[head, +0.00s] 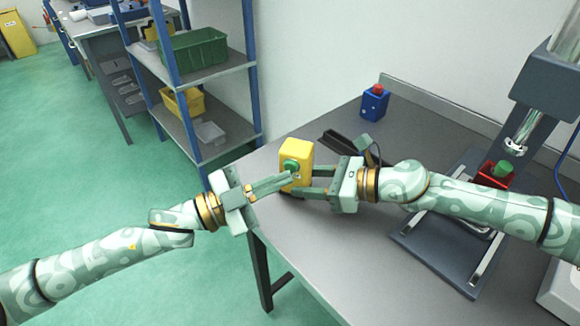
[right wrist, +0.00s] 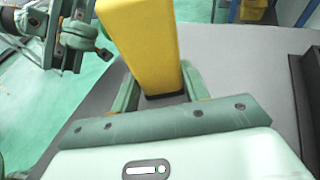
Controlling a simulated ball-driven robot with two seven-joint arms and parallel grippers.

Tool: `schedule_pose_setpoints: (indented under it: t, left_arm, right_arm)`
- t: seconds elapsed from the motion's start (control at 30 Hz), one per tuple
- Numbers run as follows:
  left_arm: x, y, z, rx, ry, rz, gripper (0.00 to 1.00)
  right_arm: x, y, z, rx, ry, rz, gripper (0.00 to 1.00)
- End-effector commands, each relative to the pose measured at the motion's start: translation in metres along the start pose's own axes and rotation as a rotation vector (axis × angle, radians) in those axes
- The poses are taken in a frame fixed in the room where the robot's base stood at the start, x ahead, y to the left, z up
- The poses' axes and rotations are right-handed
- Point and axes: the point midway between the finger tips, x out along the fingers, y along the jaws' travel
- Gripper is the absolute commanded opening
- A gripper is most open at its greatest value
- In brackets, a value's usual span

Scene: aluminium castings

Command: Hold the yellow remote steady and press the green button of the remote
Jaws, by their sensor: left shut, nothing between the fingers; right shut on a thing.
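The yellow remote (head: 301,150) is upright near the table's left edge, with a round green button (head: 290,166) on its side facing left. My right gripper (head: 309,183) is shut on the remote from the right; the right wrist view shows the yellow body (right wrist: 140,45) between its fingers (right wrist: 162,85). I cannot tell whether the remote's base touches the table. My left gripper (head: 288,179) is shut and empty, its fingertips close beside the remote, just below the button in the picture. Whether they touch is unclear. The left gripper also shows in the right wrist view (right wrist: 82,38).
On the grey table (head: 340,270) are a blue box with a red button (head: 374,104), a red box with a green button (head: 494,178), a dark part (head: 340,142) behind my right gripper and a press (head: 535,100) at right. A shelf (head: 215,140) with bins stands behind left.

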Motion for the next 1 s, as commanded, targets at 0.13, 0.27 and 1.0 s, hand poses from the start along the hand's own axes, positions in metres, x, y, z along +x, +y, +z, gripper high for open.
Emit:
schedule_pose_setpoints:
  t: [0.13, 0.27, 1.0]
  left_arm:
    - [0.0026, -0.0019, 0.0012, 0.0, 0.001, 0.0, 0.0]
    - [0.0025, -0.0017, 0.0011, 0.0, 0.001, 0.0, 0.0]
    - [0.0069, -0.0047, 0.0047, 0.0, 0.0, 0.0, 0.0]
  right_arm:
    - [0.0, 0.0, 0.0002, 0.0, 0.0, 0.0, 0.33]
    - [0.0, 0.0, 0.0002, 0.0, 0.0, 0.0, 0.33]
    - [0.0, -0.0001, 0.0002, 0.0, 0.0, 0.0, 0.33]
